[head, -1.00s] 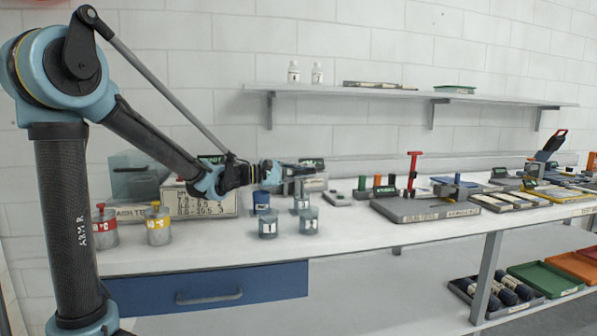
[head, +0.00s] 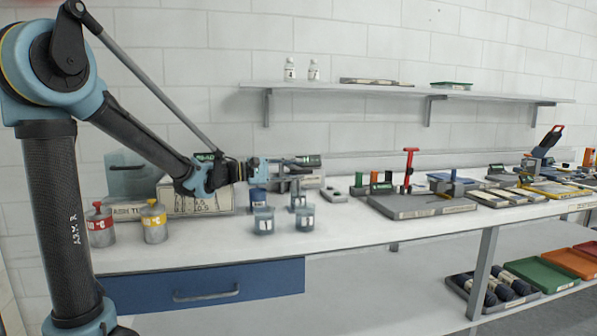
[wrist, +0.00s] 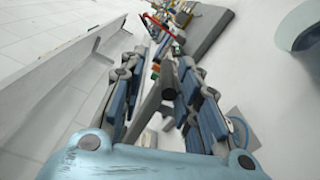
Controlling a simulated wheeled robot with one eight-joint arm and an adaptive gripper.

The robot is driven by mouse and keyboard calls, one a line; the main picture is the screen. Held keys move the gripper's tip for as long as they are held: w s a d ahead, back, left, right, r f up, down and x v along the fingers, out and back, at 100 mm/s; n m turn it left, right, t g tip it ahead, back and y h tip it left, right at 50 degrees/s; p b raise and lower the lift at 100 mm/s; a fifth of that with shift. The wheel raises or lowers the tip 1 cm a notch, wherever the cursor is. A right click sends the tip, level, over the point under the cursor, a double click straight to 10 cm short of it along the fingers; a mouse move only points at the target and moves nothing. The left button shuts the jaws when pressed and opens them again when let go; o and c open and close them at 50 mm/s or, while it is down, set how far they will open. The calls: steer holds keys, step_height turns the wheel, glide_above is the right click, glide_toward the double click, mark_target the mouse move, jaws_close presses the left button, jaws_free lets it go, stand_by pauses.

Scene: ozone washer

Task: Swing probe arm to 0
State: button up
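My gripper (head: 290,164) is over the bench, in front of a grey unit with a small dark display (head: 308,160). In the wrist view my gripper (wrist: 160,68) has its two blue-padded fingers spread apart. A dark grey rounded piece (wrist: 168,82) and a grey bar (wrist: 150,108) show in the gap between the fingers. They may belong to the probe arm, but I cannot be sure. Contact with the fingers cannot be made out. No scale or 0 mark is readable, and my gripper partly hides the unit in the head view.
Blue-grey beakers (head: 264,220) stand on the bench below my gripper. A red-lidded can (head: 100,224) and a yellow-lidded can (head: 154,221) stand at left. The front bench strip is mostly clear.

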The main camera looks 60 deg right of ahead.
steer(key=shift+v, duration=2.6)
steer(key=shift+w+d, duration=0.2)
